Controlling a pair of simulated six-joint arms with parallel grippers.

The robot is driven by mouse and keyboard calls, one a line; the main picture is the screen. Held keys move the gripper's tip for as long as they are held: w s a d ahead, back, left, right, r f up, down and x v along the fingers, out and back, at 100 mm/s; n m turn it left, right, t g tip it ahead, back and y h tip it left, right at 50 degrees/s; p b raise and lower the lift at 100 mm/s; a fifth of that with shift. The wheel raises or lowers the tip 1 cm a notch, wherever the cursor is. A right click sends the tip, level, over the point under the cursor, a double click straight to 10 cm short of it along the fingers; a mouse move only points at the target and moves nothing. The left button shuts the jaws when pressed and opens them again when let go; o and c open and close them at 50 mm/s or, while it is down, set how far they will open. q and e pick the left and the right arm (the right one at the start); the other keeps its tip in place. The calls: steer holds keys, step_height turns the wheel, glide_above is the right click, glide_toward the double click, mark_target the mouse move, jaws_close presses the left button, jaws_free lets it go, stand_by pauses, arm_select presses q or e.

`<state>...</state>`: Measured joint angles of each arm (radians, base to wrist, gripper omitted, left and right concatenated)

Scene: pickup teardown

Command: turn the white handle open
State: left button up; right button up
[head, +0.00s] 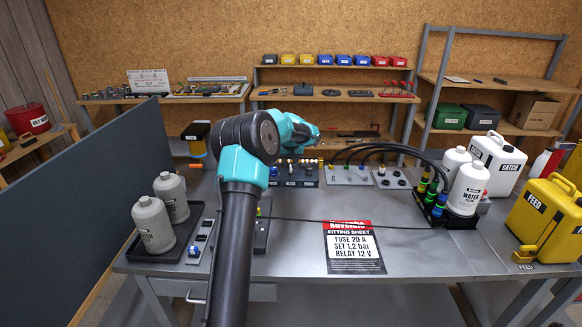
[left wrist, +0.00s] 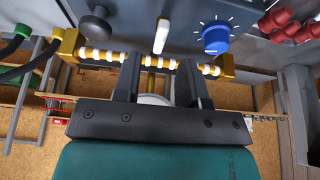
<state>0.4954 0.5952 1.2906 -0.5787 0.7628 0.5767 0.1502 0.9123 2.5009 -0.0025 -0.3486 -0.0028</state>
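The white handle (left wrist: 161,37) is a short pale bar on a grey panel at the top middle of the left wrist view. My left gripper (left wrist: 158,70) is open, its two black fingers pointing toward the panel. The handle is in line with the gap between the fingers, a little past the tips, and nothing is held. A white-and-gold banded bar (left wrist: 158,61) crosses behind the fingers. In the head view my left gripper (head: 316,133) is over the back of the bench, and I cannot make out the handle there. My right gripper is not in view.
A blue dial (left wrist: 216,39) and a black knob (left wrist: 97,25) flank the handle. On the grey bench (head: 430,258), black hoses (head: 395,148) arch toward the white water bottle (head: 468,190). Two grey bottles (head: 153,224) stand left and a yellow feed can (head: 548,218) right. A fitting sheet (head: 353,247) lies in front.

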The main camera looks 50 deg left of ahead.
mark_target(291, 171)
arm_select(q)
steer(key=shift+x, duration=2.25)
jaws_close()
